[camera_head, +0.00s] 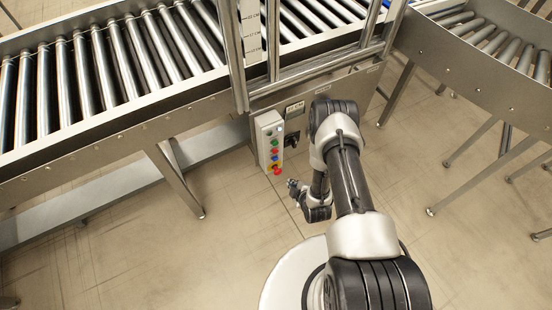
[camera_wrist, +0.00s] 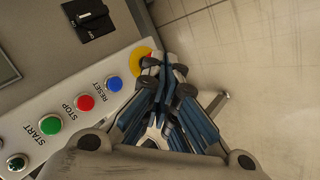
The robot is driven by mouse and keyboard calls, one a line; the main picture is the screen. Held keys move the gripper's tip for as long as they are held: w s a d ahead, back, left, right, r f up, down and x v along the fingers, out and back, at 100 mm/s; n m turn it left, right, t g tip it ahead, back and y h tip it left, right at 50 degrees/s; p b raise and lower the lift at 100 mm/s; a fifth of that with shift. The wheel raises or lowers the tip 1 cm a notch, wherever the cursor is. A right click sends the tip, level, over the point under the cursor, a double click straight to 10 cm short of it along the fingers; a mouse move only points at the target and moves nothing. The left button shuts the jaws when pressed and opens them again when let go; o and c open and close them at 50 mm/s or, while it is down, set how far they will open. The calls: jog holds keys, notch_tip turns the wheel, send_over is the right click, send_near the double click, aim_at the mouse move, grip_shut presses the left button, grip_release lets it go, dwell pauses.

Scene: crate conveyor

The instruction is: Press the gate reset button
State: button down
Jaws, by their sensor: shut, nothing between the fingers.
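The blue reset button (camera_wrist: 114,83), labelled RESET, sits on the pale control panel in the wrist view. The red STOP button (camera_wrist: 85,102) and the green START button (camera_wrist: 50,124) are in the same row. My gripper (camera_wrist: 162,66) is shut and empty. In the wrist view its fingertips lie to the right of the reset button and partly cover a red knob on a yellow disc (camera_wrist: 139,57); I cannot tell whether they touch it. In the head view my gripper (camera_head: 293,185) is low, just right of the control box (camera_head: 263,143) bottom.
A black switch (camera_wrist: 92,18) is on the grey face above the button row. In the head view a roller conveyor (camera_head: 100,118) runs behind the box, with a metal gate frame (camera_head: 235,55) above it. A second conveyor (camera_head: 470,85) stands at right. The floor in front is clear.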

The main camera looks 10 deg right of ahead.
aim_at(276, 159)
dwell(0.3)
jog(key=w+a+b, duration=0.1)
jog(key=w+a, duration=0.1)
jog(key=w, duration=0.6)
jog(key=shift+w+a+b, duration=0.2)
jog(key=shift+a+b, duration=0.15)
jog(key=shift+a, duration=0.05)
dwell(1.2)
jog(key=shift+w+a, duration=0.1)
jog(key=shift+w, duration=0.3)
jog(key=shift+w+a, duration=0.15)
jog(key=shift+w, duration=0.3)
dwell(0.7)
jog(key=shift+s+d+p, duration=0.25)
jog(key=shift+s+p, duration=0.05)
jog(key=shift+s, duration=0.55)
